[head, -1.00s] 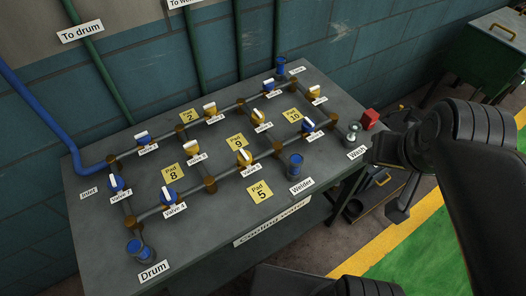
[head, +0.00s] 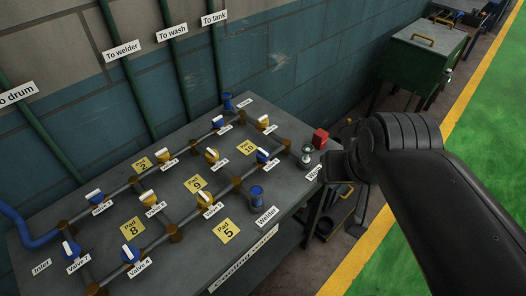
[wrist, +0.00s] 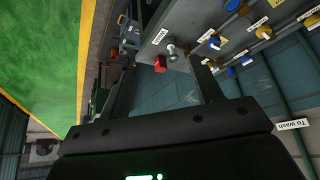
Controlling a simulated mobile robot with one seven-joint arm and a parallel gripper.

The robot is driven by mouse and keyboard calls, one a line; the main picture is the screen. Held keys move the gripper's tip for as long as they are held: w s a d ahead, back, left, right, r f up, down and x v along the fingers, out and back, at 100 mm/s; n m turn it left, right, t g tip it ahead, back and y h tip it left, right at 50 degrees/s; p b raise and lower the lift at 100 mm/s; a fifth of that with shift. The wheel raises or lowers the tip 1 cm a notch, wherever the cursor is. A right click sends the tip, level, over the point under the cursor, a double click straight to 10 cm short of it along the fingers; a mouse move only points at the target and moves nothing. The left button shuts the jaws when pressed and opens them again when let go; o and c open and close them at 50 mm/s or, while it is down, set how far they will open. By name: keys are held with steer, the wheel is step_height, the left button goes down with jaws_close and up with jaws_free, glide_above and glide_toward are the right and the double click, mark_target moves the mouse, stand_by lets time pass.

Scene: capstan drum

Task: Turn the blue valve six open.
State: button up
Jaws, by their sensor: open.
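Several blue valves with white bar handles sit on the pipe grid of the grey bench (head: 62,283). I cannot read which label says six. One blue valve (head: 262,156) is at the right end, near pad 10; another blue valve (head: 218,122) is at the back. Others are a back-left blue valve (head: 95,196), valve 7 (head: 70,249) and valve 4 (head: 131,254). In the wrist view, my gripper (wrist: 160,66) is open and empty, its two fingers spread wide. It is beyond the bench's right end, apart from every valve.
Yellow valves (head: 206,200) stand among the blue ones. A red block (head: 320,138) and a metal post fitting (head: 307,155) are at the bench's right end, near my arm. Blue cylinders (head: 256,198) rise from the bench. A green cabinet (head: 425,60) stands behind; green floor lies right.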

steer(key=w+a+m+g, duration=0.2)
steer(key=w+a+m, duration=0.1)
steer(key=w, duration=0.5)
steer(key=m+g, duration=0.4)
steer(key=m, duration=0.2)
glide_above(263, 151)
step_height(263, 151, down, 9)
step_height(263, 151, down, 10)
steer(key=shift+r, duration=0.2)
steer(key=c, duration=1)
